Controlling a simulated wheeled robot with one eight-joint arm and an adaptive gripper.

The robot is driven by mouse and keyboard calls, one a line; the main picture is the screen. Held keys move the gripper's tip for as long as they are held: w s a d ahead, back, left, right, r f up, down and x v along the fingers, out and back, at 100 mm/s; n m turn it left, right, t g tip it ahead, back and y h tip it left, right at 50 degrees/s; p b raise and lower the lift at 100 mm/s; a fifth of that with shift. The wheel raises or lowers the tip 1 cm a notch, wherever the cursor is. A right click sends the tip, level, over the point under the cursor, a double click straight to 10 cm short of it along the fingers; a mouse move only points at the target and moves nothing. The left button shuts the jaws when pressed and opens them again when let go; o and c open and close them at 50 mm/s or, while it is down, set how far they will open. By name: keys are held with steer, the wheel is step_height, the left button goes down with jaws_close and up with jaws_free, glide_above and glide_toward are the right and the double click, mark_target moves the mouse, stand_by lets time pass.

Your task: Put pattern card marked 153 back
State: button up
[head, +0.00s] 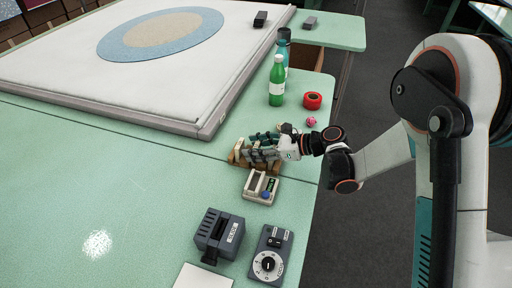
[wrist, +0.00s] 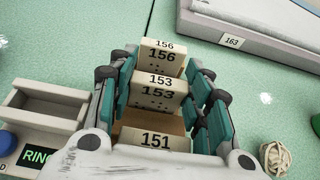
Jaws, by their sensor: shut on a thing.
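The cream pattern card marked 153 (wrist: 160,92) stands between the fingers of my gripper (wrist: 163,76) in the wrist view. My gripper is shut on it. Card 156 (wrist: 162,57) stands behind it and card 151 (wrist: 155,140) in front, with a tan gap before 153. In the head view my gripper (head: 262,152) is down at the wooden card rack (head: 234,160) by the table's right edge. The fingers hide most of the rack, and I cannot tell whether card 153 touches its bottom.
A device with an open tray (head: 260,187) stands just in front of the rack. A green bottle (head: 276,84), red tape roll (head: 312,101) and pink ball (head: 311,121) are behind. A grey box (head: 219,235) and dial unit (head: 271,255) are nearer.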

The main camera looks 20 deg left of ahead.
steer(key=o, duration=1.1)
steer(key=shift+o, duration=0.2)
steer(key=v, duration=1.2)
